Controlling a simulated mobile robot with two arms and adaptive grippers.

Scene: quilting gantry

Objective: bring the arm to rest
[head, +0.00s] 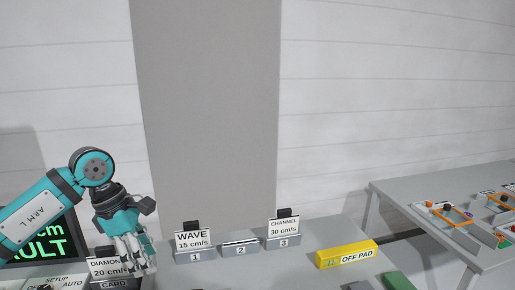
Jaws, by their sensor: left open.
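My left arm, teal and dark grey and marked ARM L, comes in from the left. My left gripper (135,262) points down at the lower left, open, with nothing seen between its fingers. It is in front of or beside the card reading DIAMON 20 cm/s (105,268) and partly hides it; I cannot tell whether it touches the card. My right gripper is not in view.
A yellow OFF PAD block (346,255) lies right. A dark screen (65,235) stands behind my arm. A side table (400,195) is at far right.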

